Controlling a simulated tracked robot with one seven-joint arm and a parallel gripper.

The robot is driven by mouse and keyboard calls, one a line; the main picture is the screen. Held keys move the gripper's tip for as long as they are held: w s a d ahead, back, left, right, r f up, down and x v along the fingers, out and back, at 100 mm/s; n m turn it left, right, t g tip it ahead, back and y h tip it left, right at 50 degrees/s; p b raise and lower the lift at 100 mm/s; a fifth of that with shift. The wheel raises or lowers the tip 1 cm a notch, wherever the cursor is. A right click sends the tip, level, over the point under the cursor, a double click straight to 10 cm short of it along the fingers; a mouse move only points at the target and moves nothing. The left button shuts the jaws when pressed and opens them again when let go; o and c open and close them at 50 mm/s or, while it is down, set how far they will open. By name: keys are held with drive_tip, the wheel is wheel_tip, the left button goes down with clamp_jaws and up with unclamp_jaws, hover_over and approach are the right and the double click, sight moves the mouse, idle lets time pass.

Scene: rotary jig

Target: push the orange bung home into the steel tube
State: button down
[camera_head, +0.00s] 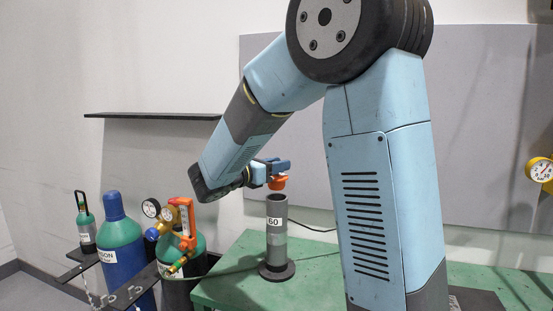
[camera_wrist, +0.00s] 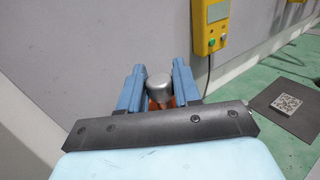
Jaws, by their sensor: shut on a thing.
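My gripper (camera_head: 286,165) is shut on the orange bung (camera_head: 278,183). In the head view the bung hangs a little above the mouth of the steel tube (camera_head: 277,222), with a visible gap between them. The tube stands upright on a round dark base on the green table and carries a label reading 60. In the wrist view my gripper (camera_wrist: 159,78) has its two blue fingers on either side of a silver cylindrical top (camera_wrist: 160,86), with some orange (camera_wrist: 153,104) showing below it. The tube cannot be made out in the wrist view.
The green table (camera_head: 232,280) is mostly clear around the tube. Gas cylinders (camera_head: 122,240) with a gauge and regulator (camera_head: 152,209) stand to the left. A dark shelf (camera_head: 150,115) is on the wall. A yellow device (camera_wrist: 208,26) and a marker plate (camera_wrist: 286,105) show in the wrist view.

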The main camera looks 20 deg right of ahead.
sight(270, 186)
drive_tip(key=shift+f, duration=0.75)
drive_tip(key=shift+s+f, duration=0.1)
drive_tip(key=shift+f, duration=2)
idle(1.4)
drive_tip(key=c, duration=0.7)
unclamp_jaws()
drive_tip(key=v, duration=1.3)
drive_tip(key=shift+a, duration=0.4)
